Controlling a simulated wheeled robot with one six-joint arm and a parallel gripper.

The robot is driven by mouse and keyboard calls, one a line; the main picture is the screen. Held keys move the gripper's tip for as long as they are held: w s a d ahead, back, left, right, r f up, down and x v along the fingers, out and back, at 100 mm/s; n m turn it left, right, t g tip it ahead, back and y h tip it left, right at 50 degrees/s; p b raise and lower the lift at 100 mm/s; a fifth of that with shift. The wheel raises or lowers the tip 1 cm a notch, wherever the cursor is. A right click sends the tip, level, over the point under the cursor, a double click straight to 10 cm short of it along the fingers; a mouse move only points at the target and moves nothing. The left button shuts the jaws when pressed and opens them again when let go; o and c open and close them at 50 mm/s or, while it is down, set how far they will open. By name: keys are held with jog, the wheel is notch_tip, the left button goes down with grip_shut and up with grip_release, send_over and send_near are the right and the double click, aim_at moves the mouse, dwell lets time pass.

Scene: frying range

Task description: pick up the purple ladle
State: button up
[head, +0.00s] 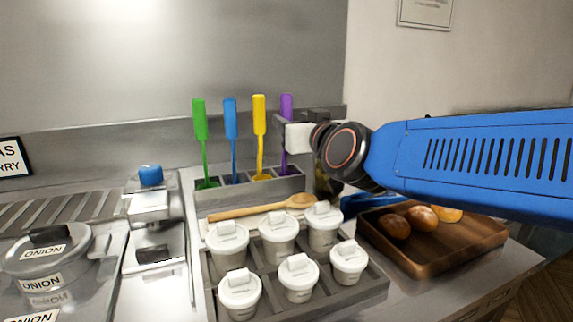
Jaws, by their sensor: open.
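The purple ladle (286,106) stands upright, handle up, in the rightmost slot of a grey holder (250,197) against the back wall. Its lower end is hidden in the holder. My gripper (279,129) is at the height of the ladle's handle, coming from the right. It is open, and one dark finger shows beside or across the handle. I cannot tell whether the handle lies between the fingers or whether they touch it.
Yellow (259,115), blue (231,120) and green (200,120) ladles stand left of the purple one. In front are a wooden spoon (262,208) and a grey tray (372,287) of lidded white cups. A wooden tray (440,257) with buns lies right, below my arm.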

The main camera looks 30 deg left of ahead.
aim_at(288, 119)
jog(key=x, duration=0.4)
jog(key=shift+w+a+f, duration=0.1)
jog(key=shift+a+f, duration=0.05)
jog(key=shift+f, duration=0.1)
grip_shut()
jog(key=shift+r, duration=0.1)
